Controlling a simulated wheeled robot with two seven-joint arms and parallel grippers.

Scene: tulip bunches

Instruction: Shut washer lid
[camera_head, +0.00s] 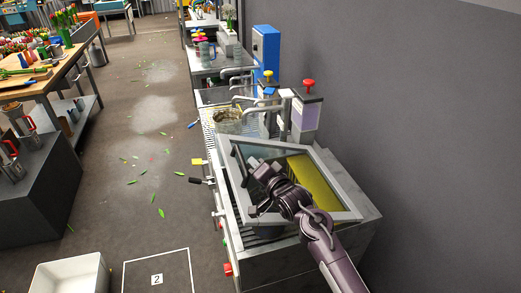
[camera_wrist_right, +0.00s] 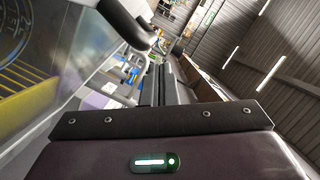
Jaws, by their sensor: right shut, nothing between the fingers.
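The washer (camera_head: 318,258) stands against the right wall in the head view. Its lid (camera_head: 349,216) is a grey-framed clear panel, tilted above the washer body; a dark gap shows under its near edge. A dark bar, apparently its handle (camera_head: 237,161), is at the left side of the frame. Yellow shows through or beside the panel. My right gripper (camera_head: 262,173) is shut and empty, over the panel, right of the handle; contact cannot be told. The right wrist view shows a clear panel (camera_wrist_right: 75,45) at left and a dark curved bar (camera_wrist_right: 124,22). My left gripper is out of view.
Levers (camera_head: 202,181) stick out along the left edge. A white bin (camera_head: 72,277) stands at lower left. The aisle floor is mostly clear, with scattered leaves.

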